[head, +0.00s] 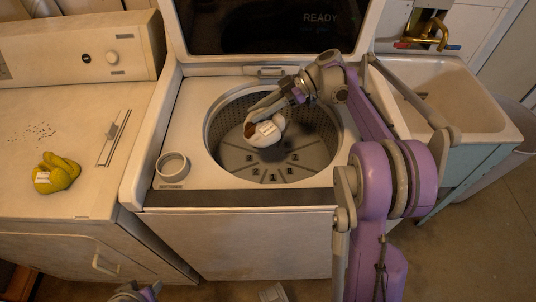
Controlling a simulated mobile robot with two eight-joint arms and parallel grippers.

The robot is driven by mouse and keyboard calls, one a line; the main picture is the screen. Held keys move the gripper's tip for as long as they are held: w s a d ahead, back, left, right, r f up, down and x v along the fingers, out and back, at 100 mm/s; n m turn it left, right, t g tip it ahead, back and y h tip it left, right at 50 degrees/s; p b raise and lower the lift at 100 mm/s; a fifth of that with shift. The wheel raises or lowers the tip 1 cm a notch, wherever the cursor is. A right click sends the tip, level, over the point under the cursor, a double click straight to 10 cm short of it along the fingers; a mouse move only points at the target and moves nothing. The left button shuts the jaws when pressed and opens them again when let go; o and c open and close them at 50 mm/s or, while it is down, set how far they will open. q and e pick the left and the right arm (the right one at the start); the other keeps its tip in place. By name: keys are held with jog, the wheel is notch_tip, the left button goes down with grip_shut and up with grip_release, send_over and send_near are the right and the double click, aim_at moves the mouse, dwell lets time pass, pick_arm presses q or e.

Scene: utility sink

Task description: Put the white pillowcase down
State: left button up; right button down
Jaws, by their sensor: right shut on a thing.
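The white pillowcase (268,134) is a small crumpled white bundle with a brown patch and a pale label. It is at the open drum (222,154) of the washing machine, in front of the drum's grey bottom. My right gripper (262,112) reaches in from the upper right and is shut on the pillowcase. I cannot tell whether the bundle touches the drum bottom. Only a small purple and grey piece of my left arm shows at the bottom edge; its fingers are out of view.
The washer's dark lid (262,28) stands open behind the drum. A yellow cloth bundle (60,173) with a label lies on the dryer top (75,115) at left. A round white cup-like ring (173,165) sits on the washer's front left corner. A utility sink (490,122) stands at right.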

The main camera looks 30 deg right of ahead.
aim_at(269, 118)
jog(key=f+b, duration=0.1)
jog(key=s+f+b, duration=0.1)
jog(key=f, duration=0.1)
jog(key=shift+f, duration=0.2)
jog(key=shift+w+d+f+n+b, duration=0.15)
jog(key=shift+f+n+b, duration=0.15)
jog(key=shift+n, duration=0.2)
pick_arm(q)
jog(key=f, duration=0.2)
jog(key=f+b, duration=0.1)
jog(key=f, duration=0.1)
jog(key=f+b, duration=0.1)
jog(key=shift+s+f, duration=0.3)
jog(key=shift+f, duration=0.1)
pick_arm(e)
notch_tip(269, 118, down, 9)
jog(key=shift+f, duration=0.1)
jog(key=shift+f, duration=0.65)
jog(key=c, duration=0.7)
grip_release()
pick_arm(q)
jog(key=shift+f, duration=0.2)
pick_arm(e)
jog(key=shift+o, duration=0.2)
